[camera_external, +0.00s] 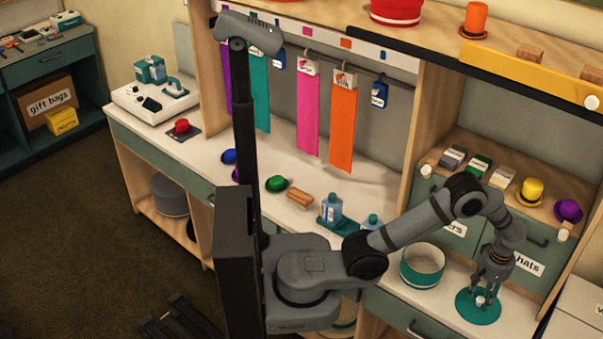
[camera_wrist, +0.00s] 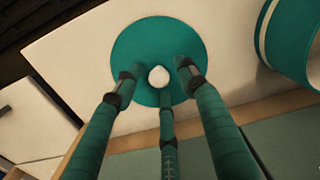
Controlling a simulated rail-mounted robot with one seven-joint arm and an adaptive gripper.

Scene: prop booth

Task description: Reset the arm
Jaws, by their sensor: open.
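My gripper (camera_external: 490,277) is at the right of the external view, pointing down over the white counter. Its three fingers (camera_wrist: 160,84) are spread open around, or just above, a white knob (camera_wrist: 158,77). The knob sits at the middle of a round teal disc (camera_wrist: 135,38), which looks like a lid and lies flat on the counter. The disc also shows in the external view (camera_external: 466,309). I cannot tell whether any finger touches the knob. Nothing is seen held.
A teal and white round tub (camera_external: 422,270) stands just left of the disc, also in the wrist view (camera_wrist: 277,45). Drawers labelled "hats" (camera_external: 527,264) rise close behind my gripper. Bottles (camera_external: 331,208) and small hats (camera_external: 276,184) stand along the counter. Coloured cloths (camera_external: 342,125) hang above.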

